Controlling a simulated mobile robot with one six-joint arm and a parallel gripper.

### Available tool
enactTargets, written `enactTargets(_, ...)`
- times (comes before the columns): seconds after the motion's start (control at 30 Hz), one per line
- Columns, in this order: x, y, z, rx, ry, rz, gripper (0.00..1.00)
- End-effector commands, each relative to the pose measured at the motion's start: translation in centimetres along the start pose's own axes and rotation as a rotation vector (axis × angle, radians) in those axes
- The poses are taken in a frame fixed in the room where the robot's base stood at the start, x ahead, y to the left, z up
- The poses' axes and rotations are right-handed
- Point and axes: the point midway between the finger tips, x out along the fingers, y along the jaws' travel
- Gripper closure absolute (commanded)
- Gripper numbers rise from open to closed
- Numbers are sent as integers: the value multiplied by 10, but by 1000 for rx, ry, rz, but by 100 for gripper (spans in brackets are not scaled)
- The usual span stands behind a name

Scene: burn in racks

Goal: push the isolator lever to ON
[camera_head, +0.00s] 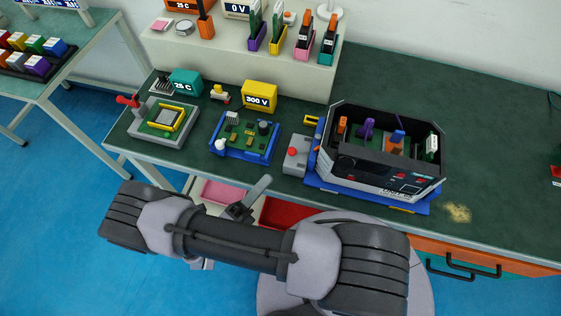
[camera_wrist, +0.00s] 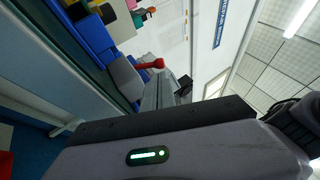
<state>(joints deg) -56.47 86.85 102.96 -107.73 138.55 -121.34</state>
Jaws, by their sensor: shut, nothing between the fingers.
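A grey box (camera_head: 297,163) with a red-knobbed lever (camera_head: 291,152) stands at the bench's front edge, left of the open dark chassis (camera_head: 385,165). I take this as the isolator. In the wrist view the grey box (camera_wrist: 126,77) shows beside blue parts, and its red lever (camera_wrist: 150,65) sticks out from it. I cannot read any ON or OFF mark. My gripper (camera_head: 258,188) is shut and empty, in front of the bench edge, to the left of the grey box and apart from it. In the wrist view my gripper (camera_wrist: 168,88) appears close below the red knob; contact does not show.
A green board on a blue base (camera_head: 245,137) and a grey fixture with another red lever (camera_head: 160,122) stand left of the grey box. A yellow 300 V display (camera_head: 259,97) is behind. A raised shelf (camera_head: 230,55) backs the bench. The bench right of the chassis is mostly clear.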

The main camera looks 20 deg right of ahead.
Motion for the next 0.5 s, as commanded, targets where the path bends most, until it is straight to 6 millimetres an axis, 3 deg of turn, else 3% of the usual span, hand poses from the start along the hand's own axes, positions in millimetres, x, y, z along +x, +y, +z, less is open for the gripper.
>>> enactTargets(0.23, 48, 2, -1, -2, 3, 0, 100)
enactTargets(0.5, 68, 1, 0, 0, 0, 0, 100)
